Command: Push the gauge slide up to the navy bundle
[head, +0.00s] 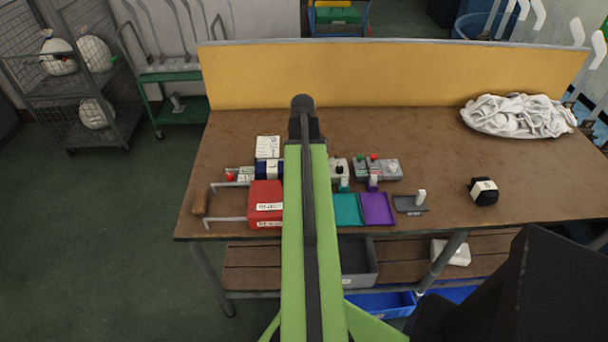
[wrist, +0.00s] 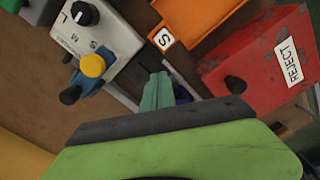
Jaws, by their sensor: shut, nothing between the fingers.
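A navy block (head: 276,170), which looks like the navy bundle, shows left of my arm in the head view, partly covered by it. In the wrist view a small dark blue patch (wrist: 183,95) shows beside my fingers, mostly hidden. My gripper (wrist: 158,92) has two teal fingers side by side, shut and empty, low over the workbench. In the head view my arm hides the fingers. A dark grey strip with a pale edge (wrist: 180,78) lies close by the fingers; I cannot tell if it is the gauge slide or if I touch it.
A red REJECT box (head: 266,200) stands left of my arm. An orange tray labelled S (wrist: 200,20) and a knobbed selector box (wrist: 95,40) flank the fingers. Teal (head: 347,210) and purple trays (head: 378,208) lie right. White cloth (head: 518,115) lies far right. The back centre-right bench is clear.

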